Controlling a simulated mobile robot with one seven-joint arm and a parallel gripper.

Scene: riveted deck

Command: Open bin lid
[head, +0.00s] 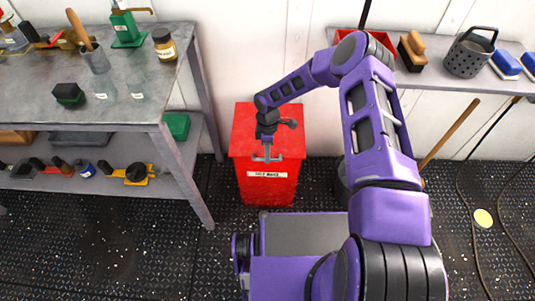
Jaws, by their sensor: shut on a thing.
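The red bin (268,185) stands on the floor against the wall, with a white label on its front. Its flat red lid (290,147) looks closed. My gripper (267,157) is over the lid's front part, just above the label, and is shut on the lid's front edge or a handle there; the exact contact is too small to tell. My purple arm reaches in from the right and hides part of the lid.
A grey workbench (140,105) with tools, jars and a lower shelf stands to the left. A shelf (455,75) on the right holds brushes and a grey perforated bucket (470,53). A broom handle (450,130) leans at right. Dark floor lies around the bin.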

